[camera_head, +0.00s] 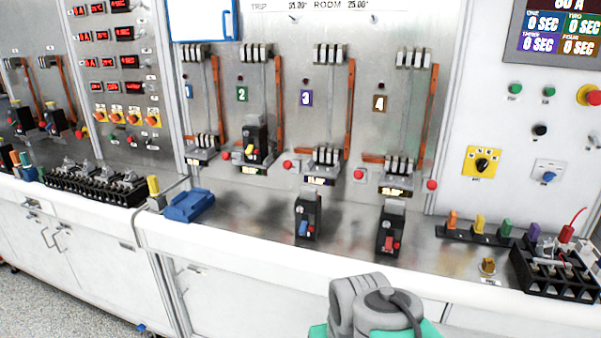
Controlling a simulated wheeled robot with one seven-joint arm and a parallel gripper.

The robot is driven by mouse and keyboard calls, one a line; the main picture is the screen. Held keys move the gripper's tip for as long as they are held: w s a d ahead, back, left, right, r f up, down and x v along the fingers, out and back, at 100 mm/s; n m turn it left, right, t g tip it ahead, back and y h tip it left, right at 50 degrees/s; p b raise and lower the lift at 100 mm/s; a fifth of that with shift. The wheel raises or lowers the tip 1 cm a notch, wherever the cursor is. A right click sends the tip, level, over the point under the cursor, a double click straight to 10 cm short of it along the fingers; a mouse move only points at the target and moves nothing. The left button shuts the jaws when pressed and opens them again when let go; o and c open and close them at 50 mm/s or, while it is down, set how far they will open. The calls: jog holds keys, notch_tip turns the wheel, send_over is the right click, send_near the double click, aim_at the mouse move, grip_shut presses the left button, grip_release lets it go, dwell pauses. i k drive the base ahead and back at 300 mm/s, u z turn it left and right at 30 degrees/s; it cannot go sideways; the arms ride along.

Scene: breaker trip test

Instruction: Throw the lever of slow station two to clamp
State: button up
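Station two, marked by a green "2" plate (242,94), is on the metal back panel, left of centre. A red round knob (287,164) is just right of that fixture and looks like the station's lever end. Its arm is too small to make out, and I cannot tell whether it is at clamp. A grey and teal link of my arm shows at the bottom, right of centre. My gripper is not in view.
Station three (306,97) and station four (380,103) have no breaker in their fixtures. Two black breakers (307,218) (391,232) stand on the counter before them. A blue object (189,205) lies left, a black terminal block (560,270) right. The counter edge runs across the front.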

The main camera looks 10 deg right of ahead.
aim_at(287, 164)
jog(key=u, duration=0.55)
jog(key=i, duration=0.4)
jog(key=u, duration=0.15)
